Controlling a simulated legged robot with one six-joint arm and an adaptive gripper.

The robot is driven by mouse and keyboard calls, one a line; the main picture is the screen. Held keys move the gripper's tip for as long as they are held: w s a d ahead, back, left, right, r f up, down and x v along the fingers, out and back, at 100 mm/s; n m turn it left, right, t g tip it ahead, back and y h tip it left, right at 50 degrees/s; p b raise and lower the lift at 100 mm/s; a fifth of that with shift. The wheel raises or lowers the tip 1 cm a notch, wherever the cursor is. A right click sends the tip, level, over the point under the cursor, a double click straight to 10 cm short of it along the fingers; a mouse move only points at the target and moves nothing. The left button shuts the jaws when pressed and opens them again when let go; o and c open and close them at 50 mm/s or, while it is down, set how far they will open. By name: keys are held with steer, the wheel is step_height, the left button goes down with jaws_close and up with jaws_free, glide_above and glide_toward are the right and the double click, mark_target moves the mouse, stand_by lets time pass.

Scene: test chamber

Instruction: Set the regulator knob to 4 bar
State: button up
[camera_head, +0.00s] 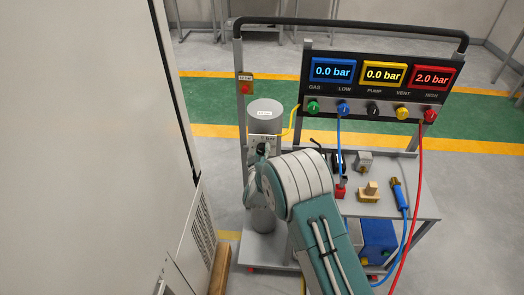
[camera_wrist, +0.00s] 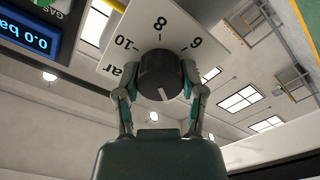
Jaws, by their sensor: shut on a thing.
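In the wrist view, the dark round regulator knob (camera_wrist: 155,66) sits on a white scale plate (camera_wrist: 178,22). The plate shows 10, 8 and a digit that reads as an upside-down 6, with part of "bar" at the left. The knob's white pointer line is at its lower side, towards my palm. My gripper (camera_wrist: 160,78) is shut on the knob, one finger on each side. The lower part of the scale is hidden.
A panel (camera_head: 385,65) shows 0.0 bar on blue, 0.0 on yellow and 2.0 on red, above several coloured knobs. Hoses hang on the right. A large white cabinet (camera_head: 85,140) stands at left.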

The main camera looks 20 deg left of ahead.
steer(key=n, duration=0.5)
steer(key=shift+s+a+f+n, duration=0.1)
steer(key=shift+a+f+n, duration=0.05)
steer(key=shift+n, duration=0.15)
steer(key=n, duration=0.4)
steer(key=shift+f+n, duration=0.1)
steer(key=shift+n, duration=0.3)
steer(key=shift+s, duration=0.1)
steer(key=o, duration=1.1)
steer(key=shift+f, duration=0.1)
steer(key=shift+o, duration=0.2)
steer(key=shift+a, duration=0.2)
steer(key=shift+d+r, duration=0.15)
steer(key=shift+r, duration=0.05)
